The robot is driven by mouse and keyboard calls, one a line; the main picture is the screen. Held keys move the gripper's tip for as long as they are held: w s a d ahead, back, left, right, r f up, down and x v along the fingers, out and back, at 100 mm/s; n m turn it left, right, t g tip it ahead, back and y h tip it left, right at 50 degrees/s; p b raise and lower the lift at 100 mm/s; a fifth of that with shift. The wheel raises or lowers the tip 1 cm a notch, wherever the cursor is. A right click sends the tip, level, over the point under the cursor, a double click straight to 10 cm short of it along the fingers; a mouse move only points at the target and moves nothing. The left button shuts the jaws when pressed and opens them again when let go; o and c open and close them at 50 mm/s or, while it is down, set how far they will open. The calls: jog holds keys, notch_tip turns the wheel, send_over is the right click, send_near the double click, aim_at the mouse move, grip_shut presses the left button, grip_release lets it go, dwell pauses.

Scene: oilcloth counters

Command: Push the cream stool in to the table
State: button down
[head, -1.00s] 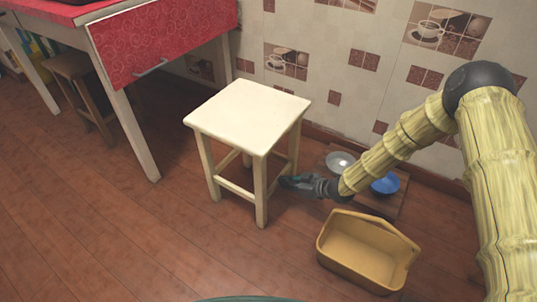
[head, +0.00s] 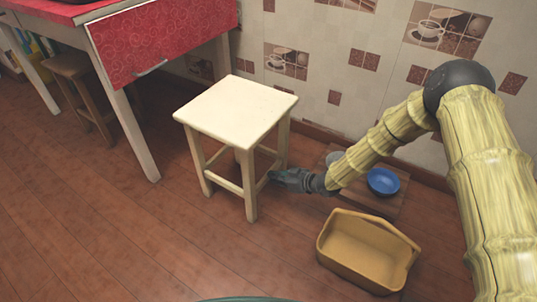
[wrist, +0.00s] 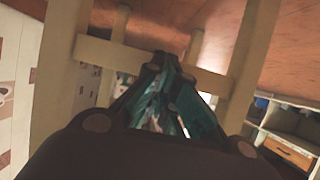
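The cream stool (head: 237,112) stands upright on the wooden floor in the head view, a short gap to the right of the red-topped table (head: 160,35). My gripper (head: 273,176) is low at the stool's right side, against or very near its lower rail and right legs. In the wrist view the gripper (wrist: 165,95) points at the stool's rail (wrist: 200,78), with legs on either side. Its fingers look closed together, with nothing seen held between them. Exact contact is hard to tell.
A brown stool (head: 75,75) is under the table. A yellow basket (head: 365,250) and a blue bowl (head: 383,181) on a wooden board lie to the right below my arm. The tiled wall (head: 320,60) is behind. Floor between stool and table is clear.

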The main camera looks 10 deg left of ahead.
jog(key=b, duration=0.2)
send_near(222, 153)
jog(key=shift+s+d+f, duration=0.55)
jog(key=shift+d+f, duration=0.85)
jog(key=shift+f, duration=0.5)
jog(key=shift+w+a+b, duration=0.6)
jog(key=shift+a+b, duration=0.05)
jog(key=shift+a, duration=1.2)
jog(key=shift+w+a+b, duration=0.6)
jog(key=shift+a+b, duration=0.1)
jog(key=shift+a, duration=1.1)
jog(key=shift+w+a+b, duration=0.6)
jog(key=shift+a+b, duration=0.05)
jog(key=shift+a, duration=1.2)
jog(key=shift+s+d+r+p, duration=0.1)
jog(key=shift+s+d+p, duration=0.05)
jog(key=shift+d+p, duration=0.45)
jog(key=shift+s+d+r+p, duration=0.1)
jog(key=shift+s+d+p, duration=0.05)
jog(key=shift+d+p, duration=0.4)
jog(key=s+d+p, duration=0.3)
jog(key=d+p, duration=0.2)
jog(key=d, duration=0.4)
jog(key=shift+d, duration=0.15)
jog(key=shift+f, duration=0.15)
